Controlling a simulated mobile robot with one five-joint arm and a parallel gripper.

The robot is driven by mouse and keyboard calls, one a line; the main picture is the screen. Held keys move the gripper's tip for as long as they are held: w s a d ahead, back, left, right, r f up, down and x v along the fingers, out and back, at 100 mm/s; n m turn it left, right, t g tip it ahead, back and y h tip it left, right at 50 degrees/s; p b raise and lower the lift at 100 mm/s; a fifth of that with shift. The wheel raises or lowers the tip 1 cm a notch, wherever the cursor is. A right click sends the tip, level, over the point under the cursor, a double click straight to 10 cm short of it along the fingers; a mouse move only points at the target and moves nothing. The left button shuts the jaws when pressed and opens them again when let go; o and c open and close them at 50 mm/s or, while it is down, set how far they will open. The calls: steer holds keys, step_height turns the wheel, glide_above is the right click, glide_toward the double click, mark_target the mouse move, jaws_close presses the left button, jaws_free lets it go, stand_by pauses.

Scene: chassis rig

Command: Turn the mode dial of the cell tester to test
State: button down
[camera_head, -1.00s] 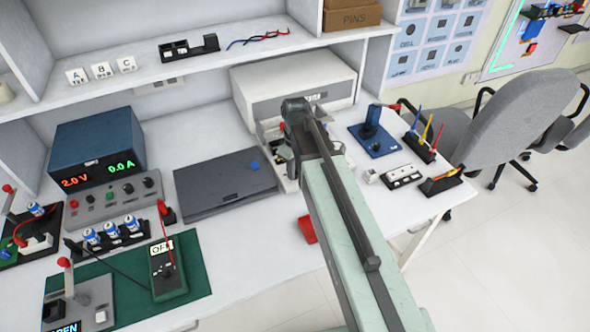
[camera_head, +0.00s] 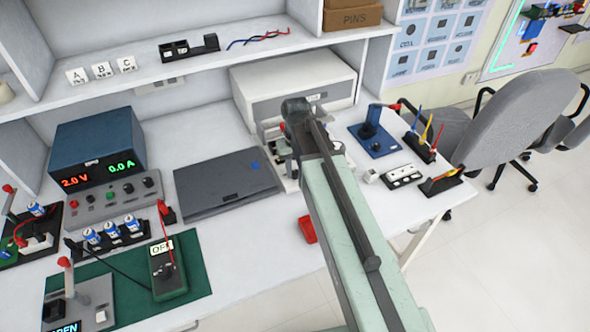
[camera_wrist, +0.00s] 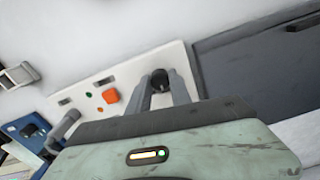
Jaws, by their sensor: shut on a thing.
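The dial's pointer and mode markings cannot be read. In the head view, the tester (camera_head: 284,184) is mostly hidden behind my arm, and my fingertips are hidden too.
A dark flat case (camera_head: 215,187) lies left of the tester. A large pale box (camera_head: 335,85) stands behind it. A blue fixture (camera_head: 372,140) and a white block holder (camera_head: 401,176) are on the right. A red block (camera_head: 307,229) lies near the front.

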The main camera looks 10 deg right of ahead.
mark_target(295, 171)
stand_by(0.4)
steer(key=c, duration=1.2)
jaws_free()
steer(key=shift+o, duration=0.2)
step_height(295, 171, up, 8)
steer(key=p, duration=0.8)
steer(key=shift+f, duration=0.15)
steer(key=s+d+m, duration=0.1)
steer(key=s+d, duration=0.3)
steer(key=s, duration=0.4)
steer(key=shift+s, duration=0.4)
